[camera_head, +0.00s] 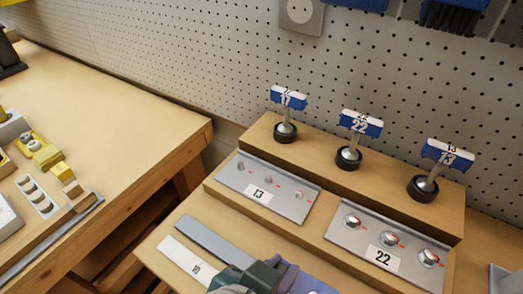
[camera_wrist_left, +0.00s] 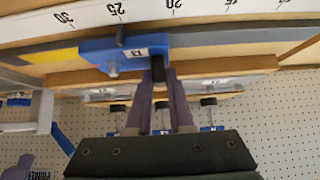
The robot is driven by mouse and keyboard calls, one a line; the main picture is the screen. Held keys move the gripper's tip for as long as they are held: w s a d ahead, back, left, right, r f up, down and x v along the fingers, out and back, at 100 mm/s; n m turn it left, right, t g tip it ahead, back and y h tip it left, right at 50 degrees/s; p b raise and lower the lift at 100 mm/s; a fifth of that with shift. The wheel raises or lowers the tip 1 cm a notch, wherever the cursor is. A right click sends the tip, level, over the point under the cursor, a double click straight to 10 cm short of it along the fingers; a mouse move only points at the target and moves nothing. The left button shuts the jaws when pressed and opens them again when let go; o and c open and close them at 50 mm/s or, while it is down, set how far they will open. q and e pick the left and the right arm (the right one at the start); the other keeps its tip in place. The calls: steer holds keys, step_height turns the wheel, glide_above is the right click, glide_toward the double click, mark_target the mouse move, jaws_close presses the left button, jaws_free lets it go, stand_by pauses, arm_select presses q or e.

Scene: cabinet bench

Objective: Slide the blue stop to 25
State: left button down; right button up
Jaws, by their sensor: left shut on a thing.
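The blue stop (camera_wrist_left: 112,52) sits on a grey rail (camera_wrist_left: 220,40) beside a white scale (camera_wrist_left: 210,8) in the left wrist view. The scale's numbers appear upside down, with 30, 25, 20 and 15 showing. A small dark pointer on the stop stands close to the 25 mark; I cannot tell if it lines up exactly. My left gripper (camera_wrist_left: 158,74) is shut on the stop's dark handle.
A stepped wooden console holds two grey panels (camera_head: 268,187) (camera_head: 387,244) with knobs, labelled 13 and 22. Several black-based levers with blue number tags (camera_head: 358,124) stand on its upper step. A yellow section (camera_wrist_left: 55,55) lies along the rail. Another workbench (camera_head: 110,95) is at left.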

arm_select(q)
steer(key=shift+w+a, duration=0.1)
steer(key=c, duration=0.8)
jaws_free()
steer(key=p+v, duration=0.3)
steer(key=v, duration=0.7)
